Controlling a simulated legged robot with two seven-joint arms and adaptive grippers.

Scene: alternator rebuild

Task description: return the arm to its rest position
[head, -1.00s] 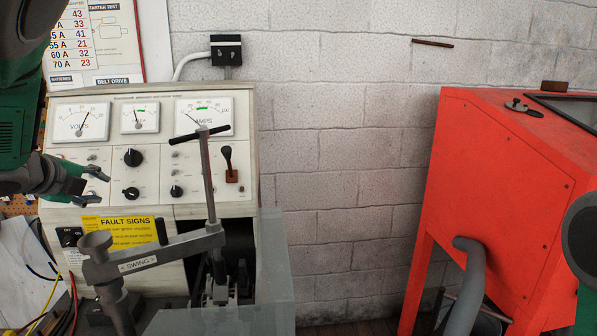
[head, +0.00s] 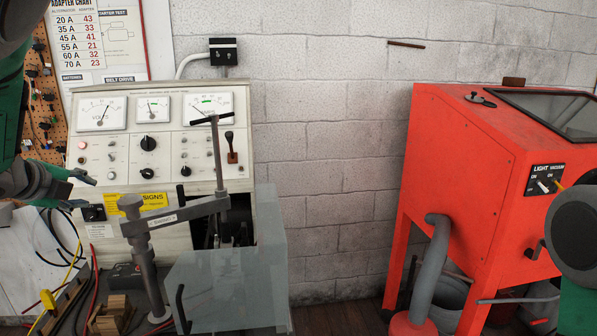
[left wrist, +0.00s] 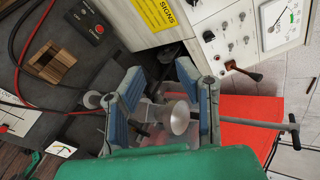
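My left arm comes in at the left edge of the head view, with its dark gripper (head: 80,190) in front of the left side of the test bench (head: 175,215). In the left wrist view the gripper's two blue-grey fingers (left wrist: 166,95) stand apart with nothing held between them. A metal cup-like knob (left wrist: 181,118) shows through the gap, seemingly beyond the fingers. In the head view the bench's grey swing arm (head: 190,211) and upright post are right of the gripper, apart from it. A link of my right arm shows at the right edge; its gripper is out of view.
An orange-red cabinet (head: 480,170) with a grey hose (head: 435,265) stands at right. A clear guard (head: 225,290) sits at the bench front. Cables and a wooden block (head: 108,316) lie at lower left.

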